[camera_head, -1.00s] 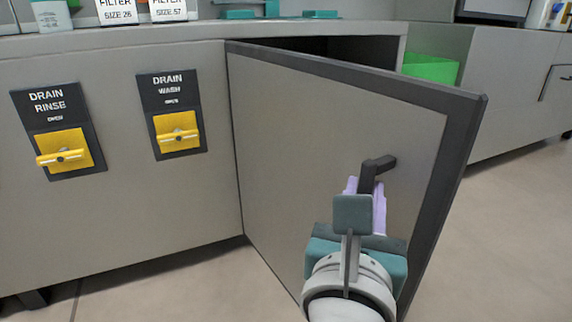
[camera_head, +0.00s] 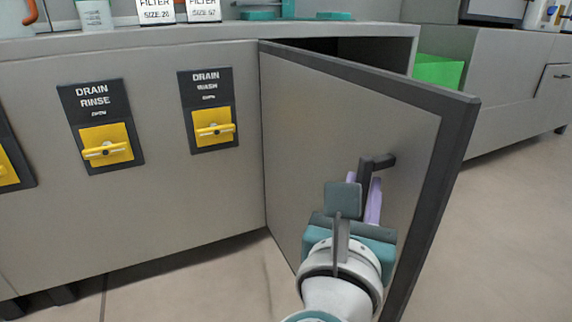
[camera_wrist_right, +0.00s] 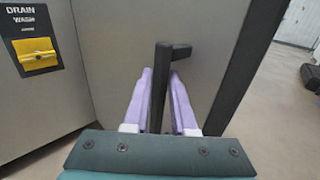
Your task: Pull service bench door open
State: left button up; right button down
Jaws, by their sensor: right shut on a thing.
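The service bench door (camera_head: 330,135) is a grey panel with a dark frame, hinged at its left and swung well out from the bench. A dark handle (camera_head: 377,162) stands out near its free edge. My right gripper (camera_head: 364,190) has its lilac fingers on either side of the handle bar and is shut on it. In the right wrist view the handle (camera_wrist_right: 172,52) runs down between the two fingers (camera_wrist_right: 158,100). The lower part of the handle is hidden by the gripper in the head view. My left gripper is not in view.
Yellow drain valves (camera_head: 107,147) and (camera_head: 212,127) sit on the bench front to the left. A green bin (camera_head: 438,70) is behind the door at the right. Floor (camera_head: 510,210) right of the door is clear.

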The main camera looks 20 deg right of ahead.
jog(key=c, duration=1.1)
grip_release()
jog(key=shift+f, duration=0.15)
jog(key=shift+o, duration=1.3)
jog(key=shift+w+a, duration=0.1)
jog(key=p+v, duration=0.2)
jog(key=v, duration=0.8)
